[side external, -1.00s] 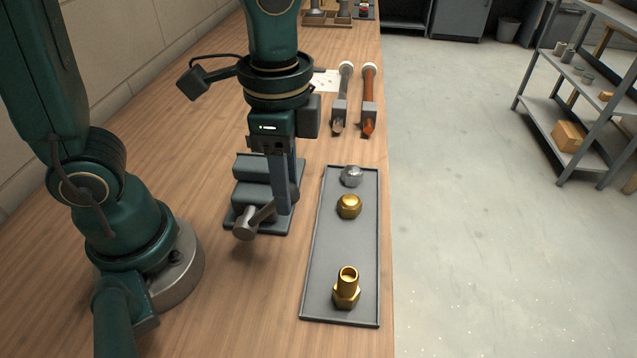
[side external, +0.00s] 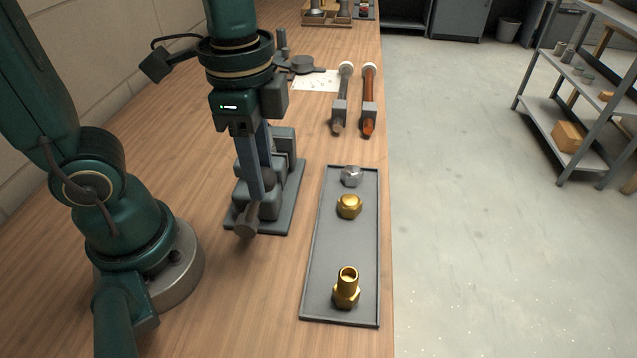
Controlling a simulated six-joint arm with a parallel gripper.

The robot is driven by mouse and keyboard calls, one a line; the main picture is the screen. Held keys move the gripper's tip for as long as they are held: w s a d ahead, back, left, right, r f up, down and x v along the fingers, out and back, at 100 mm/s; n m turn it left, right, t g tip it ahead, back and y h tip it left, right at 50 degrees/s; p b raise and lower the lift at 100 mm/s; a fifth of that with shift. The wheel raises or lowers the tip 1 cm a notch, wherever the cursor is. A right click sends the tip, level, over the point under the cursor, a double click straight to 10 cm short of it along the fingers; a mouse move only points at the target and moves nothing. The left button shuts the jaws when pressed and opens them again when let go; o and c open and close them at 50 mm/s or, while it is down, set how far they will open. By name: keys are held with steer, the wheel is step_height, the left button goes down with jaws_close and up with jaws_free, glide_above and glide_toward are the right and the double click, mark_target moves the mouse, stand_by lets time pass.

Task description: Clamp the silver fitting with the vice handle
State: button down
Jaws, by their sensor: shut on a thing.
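The grey vice (side external: 284,178) stands on its base plate on the wooden bench, left of the tray. Its handle (side external: 246,228) sticks out at the near end, toward the camera. My gripper (side external: 257,197) points down, slightly tilted, with its fingers shut on the bar of the vice handle; the fingers cover part of that bar. No silver fitting shows between the vice jaws, as my gripper blocks much of that view. A silver nut-like piece (side external: 351,176) sits at the far end of the tray.
The dark tray (side external: 320,262) also holds a brass cap nut (side external: 349,206) and a brass threaded fitting (side external: 346,289). Two wrenches, one grey (side external: 341,105) and one orange-handled (side external: 369,105), lie beyond it. The bench's right edge runs just past the tray.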

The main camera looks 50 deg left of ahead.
steer(key=s+a, duration=0.4)
steer(key=s, duration=0.1)
steer(key=shift+s+a+f, duration=0.15)
steer(key=shift+a+f, duration=0.05)
stand_by(0.6)
steer(key=c, duration=0.5)
jaws_free()
steer(key=shift+a+r, duration=0.1)
step_height(320, 180, up, 5)
